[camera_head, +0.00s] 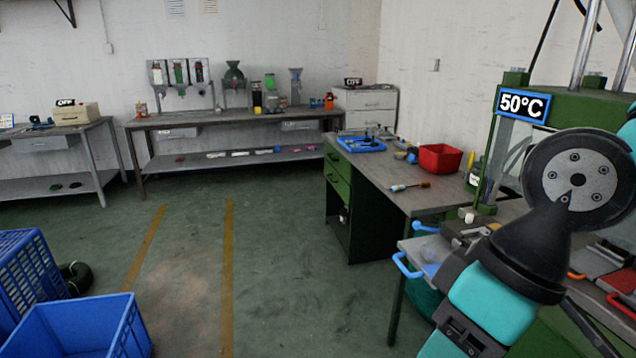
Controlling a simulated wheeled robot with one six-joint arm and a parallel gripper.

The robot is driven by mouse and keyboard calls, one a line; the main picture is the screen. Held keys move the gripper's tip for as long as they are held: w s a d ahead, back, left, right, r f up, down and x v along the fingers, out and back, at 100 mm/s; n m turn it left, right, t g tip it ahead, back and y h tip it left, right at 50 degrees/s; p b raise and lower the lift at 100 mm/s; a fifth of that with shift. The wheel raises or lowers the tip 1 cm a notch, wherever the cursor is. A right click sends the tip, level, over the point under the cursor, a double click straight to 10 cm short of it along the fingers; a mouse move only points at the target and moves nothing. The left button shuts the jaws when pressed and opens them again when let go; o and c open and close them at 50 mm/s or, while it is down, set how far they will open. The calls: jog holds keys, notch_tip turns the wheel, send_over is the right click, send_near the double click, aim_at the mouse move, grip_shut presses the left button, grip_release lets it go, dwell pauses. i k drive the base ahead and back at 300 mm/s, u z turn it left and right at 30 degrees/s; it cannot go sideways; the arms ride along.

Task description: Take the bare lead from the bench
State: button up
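A bench (375,176) with a grey top and green drawers stands right of centre. A small slim item (408,186) with a pale middle and an orange-brown end lies on its bare top. It is too small to tell whether it is the bare lead or a tool. No other thing on the bench shows clearly as a lead. My teal and black arm fills the right side, in front of the green machine and beside the bench. My gripper's fingers do not show, and the arm hides part of the machine's table.
The bench also holds a blue tray (343,147) of small items and a red bin (440,160). A green machine (568,108) reading 50°C stands right. Blue crates (75,312) and a black coil (76,277) are at lower left. The middle floor is clear.

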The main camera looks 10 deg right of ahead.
aim_at(400, 187)
jog(key=u, duration=0.65)
jog(key=i, duration=2.4)
jog(key=z, duration=1.15)
jog(key=i, duration=0.9)
jog(key=z, duration=1.1)
